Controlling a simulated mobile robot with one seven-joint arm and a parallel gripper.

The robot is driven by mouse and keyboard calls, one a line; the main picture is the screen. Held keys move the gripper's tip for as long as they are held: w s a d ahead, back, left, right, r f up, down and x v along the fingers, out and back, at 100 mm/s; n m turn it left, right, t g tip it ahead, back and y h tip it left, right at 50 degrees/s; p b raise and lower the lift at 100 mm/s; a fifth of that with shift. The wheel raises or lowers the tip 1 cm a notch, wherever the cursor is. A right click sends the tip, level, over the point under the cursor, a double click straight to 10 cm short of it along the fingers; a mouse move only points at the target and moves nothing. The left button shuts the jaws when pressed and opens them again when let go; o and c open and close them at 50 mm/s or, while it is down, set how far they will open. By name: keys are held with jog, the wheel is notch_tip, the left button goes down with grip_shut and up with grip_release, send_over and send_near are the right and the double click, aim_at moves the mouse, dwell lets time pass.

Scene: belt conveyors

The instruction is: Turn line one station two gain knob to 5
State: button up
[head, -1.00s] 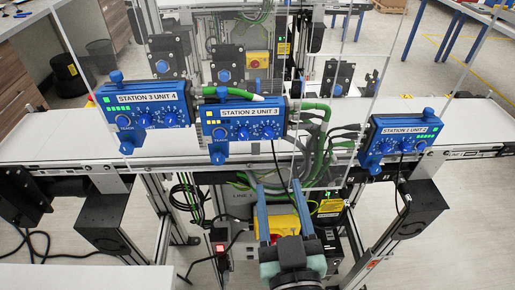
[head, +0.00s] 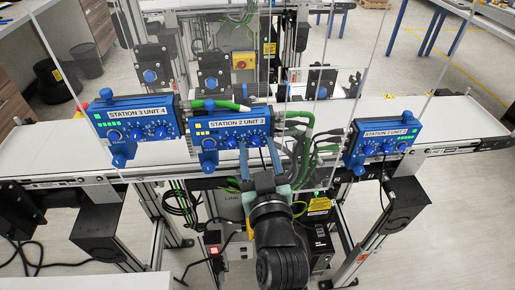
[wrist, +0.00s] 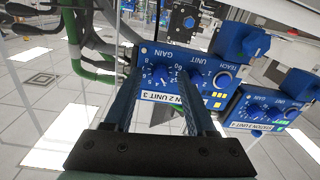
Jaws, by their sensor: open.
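The blue station 2 box (head: 231,121), labelled "STATION 2 UNIT 3", is mounted at the belt's near edge between two similar boxes. It appears upside down in the wrist view, with TEACH, UNIT and GAIN knobs. The gain knob (wrist: 160,73) shows between my fingers there; its pointer setting is too small to read. The unit knob (wrist: 190,77) is just right of it, partly behind a finger. My gripper (head: 258,146) is open, its blue fingers reaching up at the right part of the box. In the wrist view my gripper (wrist: 154,58) straddles the gain knob; contact cannot be told.
The station 3 box (head: 138,119) is to the left and the station 1 box (head: 380,142) to the right. Green and grey cables (head: 300,130) hang right of the middle box. Clear panels stand along the white belt (head: 45,150).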

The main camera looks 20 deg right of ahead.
jog(key=shift+c, duration=0.3)
grip_shut()
jog(key=m+p, duration=0.1)
jog(key=m, duration=0.4)
jog(key=shift+m+p, duration=0.3)
jog(key=shift+p, duration=0.05)
jog(key=shift+m+p, duration=0.95)
jog(key=shift+m, duration=1.15)
jog(key=shift+o, duration=0.3)
grip_release()
